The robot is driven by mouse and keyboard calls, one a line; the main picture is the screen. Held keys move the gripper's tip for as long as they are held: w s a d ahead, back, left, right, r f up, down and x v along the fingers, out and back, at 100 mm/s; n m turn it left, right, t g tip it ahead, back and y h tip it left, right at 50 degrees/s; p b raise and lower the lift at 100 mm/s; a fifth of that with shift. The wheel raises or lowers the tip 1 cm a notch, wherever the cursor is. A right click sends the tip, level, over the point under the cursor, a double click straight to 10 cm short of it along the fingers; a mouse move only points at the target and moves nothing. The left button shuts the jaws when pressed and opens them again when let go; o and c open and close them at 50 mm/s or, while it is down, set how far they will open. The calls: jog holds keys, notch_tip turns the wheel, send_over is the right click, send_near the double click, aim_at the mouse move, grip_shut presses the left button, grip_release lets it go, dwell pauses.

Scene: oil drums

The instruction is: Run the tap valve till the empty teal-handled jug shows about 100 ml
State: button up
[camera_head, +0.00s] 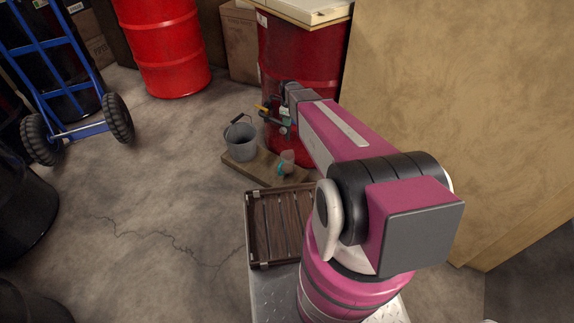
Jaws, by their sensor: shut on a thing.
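The tap valve (262,109), with a yellow part showing, sits low on the front of a dark red drum (310,52). My gripper (270,118) is at the tap, shut on the tap valve; the arm hides part of the drum. The jug (287,157), small and clear with a teal handle, stands upright on a low wooden board below the tap. Its liquid level is too small to read, and I cannot make out any stream.
A grey bucket (241,142) stands left of the jug on the wooden board (262,171). A slatted crate (283,227) lies nearer me. A bright red drum (166,45) and blue hand truck (62,75) stand left. A tan panel (440,80) closes the right. Floor at left-centre is clear.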

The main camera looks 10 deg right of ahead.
jog(key=shift+w+d, duration=0.15)
jog(key=shift+w, duration=0.1)
jog(key=o, duration=1)
jog(key=shift+s, duration=0.1)
jog(key=shift+r, duration=0.35)
notch_tip(320, 180, up, 10)
jog(key=shift+r, duration=0.1)
jog(key=s+n, duration=0.7)
jog(key=n, duration=0.1)
jog(key=s+r+n, duration=0.1)
jog(key=s+n, duration=0.7)
jog(key=s+d+n, duration=0.1)
jog(key=s+n, duration=0.7)
jog(key=shift+d+r, duration=0.1)
jog(key=shift+r, duration=0.25)
